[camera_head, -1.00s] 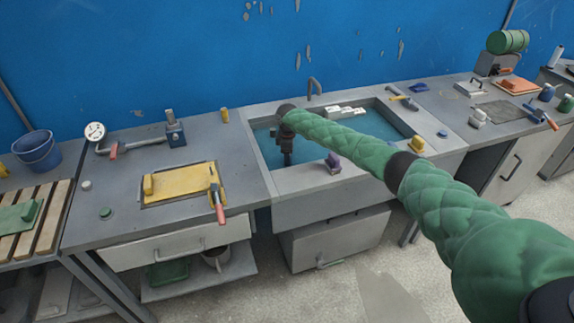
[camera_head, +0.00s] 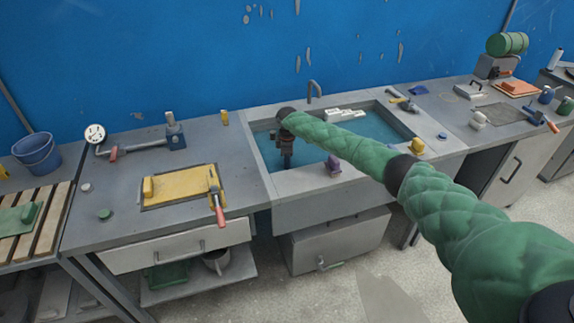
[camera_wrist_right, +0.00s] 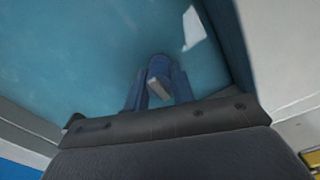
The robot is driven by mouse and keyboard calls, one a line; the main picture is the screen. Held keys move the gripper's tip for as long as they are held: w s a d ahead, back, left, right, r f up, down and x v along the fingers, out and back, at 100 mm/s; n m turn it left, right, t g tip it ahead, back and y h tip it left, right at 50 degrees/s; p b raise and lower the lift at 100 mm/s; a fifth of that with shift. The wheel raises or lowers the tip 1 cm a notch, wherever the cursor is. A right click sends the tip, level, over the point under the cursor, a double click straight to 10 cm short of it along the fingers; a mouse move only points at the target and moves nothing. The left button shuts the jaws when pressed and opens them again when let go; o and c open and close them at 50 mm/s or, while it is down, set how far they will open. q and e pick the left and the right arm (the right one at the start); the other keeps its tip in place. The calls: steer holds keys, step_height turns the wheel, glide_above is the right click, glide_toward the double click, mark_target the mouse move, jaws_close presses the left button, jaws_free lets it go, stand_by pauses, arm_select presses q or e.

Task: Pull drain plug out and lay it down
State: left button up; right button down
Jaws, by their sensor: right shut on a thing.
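The sink (camera_head: 310,182) holds blue-green water. My right arm reaches across it, and my right gripper (camera_head: 287,163) points down into the left part of the basin, its tips at or below the water. In the right wrist view, my right gripper (camera_wrist_right: 159,92) is shut on a small blue-grey piece (camera_wrist_right: 160,72) between its fingers, which I take to be the drain plug. The water tint and the fingers hide its lower part, so I cannot tell whether it still sits in the drain. My left gripper is not in view.
A faucet (camera_head: 316,90) stands behind the basin. A purple item (camera_head: 333,165) and a yellow item (camera_head: 417,146) sit on the sink's front rim. The left worktop (camera_head: 130,222) has a yellow panel (camera_head: 180,187) and a red-handled tool (camera_head: 218,208), with bare room around them.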

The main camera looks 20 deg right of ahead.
steer(key=shift+r+p, duration=1.45)
steer(key=shift+r, duration=0.75)
steer(key=shift+r, duration=0.1)
steer(key=shift+r+p, duration=1.4)
steer(key=shift+r, duration=0.5)
